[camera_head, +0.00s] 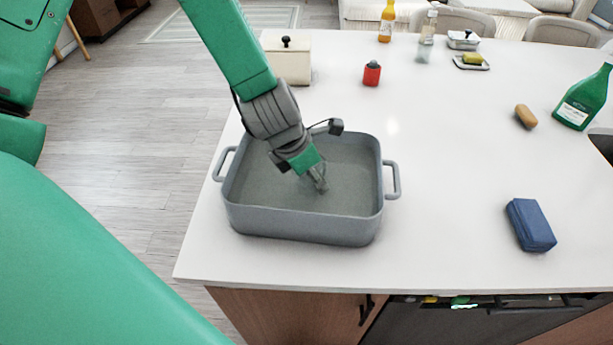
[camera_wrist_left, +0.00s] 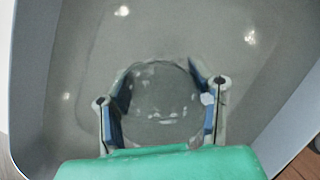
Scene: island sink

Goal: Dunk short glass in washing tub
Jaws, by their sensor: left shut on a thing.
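The grey washing tub (camera_head: 302,223) stands near the left front of the white counter, with a handle on each side. Its inner wall also shows in the left wrist view (camera_wrist_left: 25,60). My left gripper (camera_head: 321,182) reaches down into the tub from above. In the left wrist view its two fingers (camera_wrist_left: 160,103) are shut on the sides of the short glass (camera_wrist_left: 160,98). The glass is clear, and its round rim and some bright spots show between the fingers. In the head view the glass is hard to make out. My right gripper is not in view.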

